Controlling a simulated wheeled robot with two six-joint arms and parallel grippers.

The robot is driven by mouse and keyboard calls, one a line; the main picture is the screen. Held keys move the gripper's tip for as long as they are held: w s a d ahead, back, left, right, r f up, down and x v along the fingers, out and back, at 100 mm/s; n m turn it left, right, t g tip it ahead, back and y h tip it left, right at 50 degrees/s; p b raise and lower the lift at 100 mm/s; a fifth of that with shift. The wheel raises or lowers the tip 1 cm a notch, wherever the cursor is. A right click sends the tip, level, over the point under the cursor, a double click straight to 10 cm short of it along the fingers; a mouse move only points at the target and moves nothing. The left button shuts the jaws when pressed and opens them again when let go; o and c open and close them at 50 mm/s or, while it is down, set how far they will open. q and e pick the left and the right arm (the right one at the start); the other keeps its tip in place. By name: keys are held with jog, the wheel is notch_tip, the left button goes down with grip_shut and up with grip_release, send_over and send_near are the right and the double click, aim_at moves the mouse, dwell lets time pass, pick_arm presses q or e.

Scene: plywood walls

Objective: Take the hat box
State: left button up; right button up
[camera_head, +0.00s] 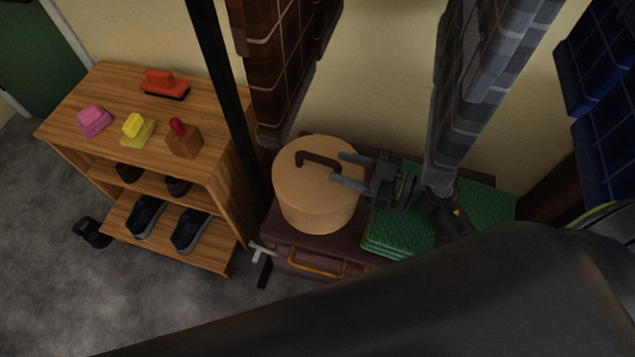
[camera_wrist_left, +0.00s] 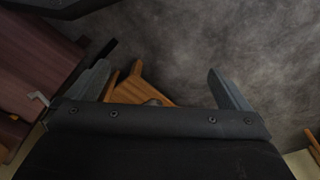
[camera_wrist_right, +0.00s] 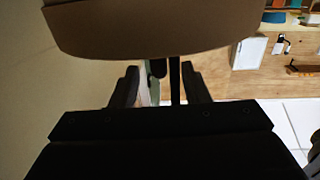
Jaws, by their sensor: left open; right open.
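The hat box (camera_head: 312,205) is a round tan box with a dark curved handle (camera_head: 318,159) on its lid. It stands upright on a dark maroon suitcase (camera_head: 352,255). My right gripper (camera_head: 342,170) is open at the right side of the lid, its fingers pointing left towards the handle. The handle does not appear to be between the fingers; contact with the lid is unclear. In the right wrist view a large brown curved shape, likely the hat box (camera_wrist_right: 160,28), fills the top. My left gripper (camera_wrist_left: 162,85) is open and empty above the grey floor.
Green quilted cases (camera_head: 395,235) lie right of the hat box. Hanging plaid clothes (camera_head: 480,80) and a dark post (camera_head: 222,75) are close by. A wooden shoe rack (camera_head: 100,95) with brushes and shoes stands left. My dark arm covers the lower right.

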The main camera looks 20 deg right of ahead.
aim_at(330, 163)
jog(key=x, duration=0.6)
jog(key=shift+w+a+b, duration=0.2)
jog(key=shift+b, duration=0.15)
jog(key=shift+c, duration=0.4)
grip_shut()
dwell(0.7)
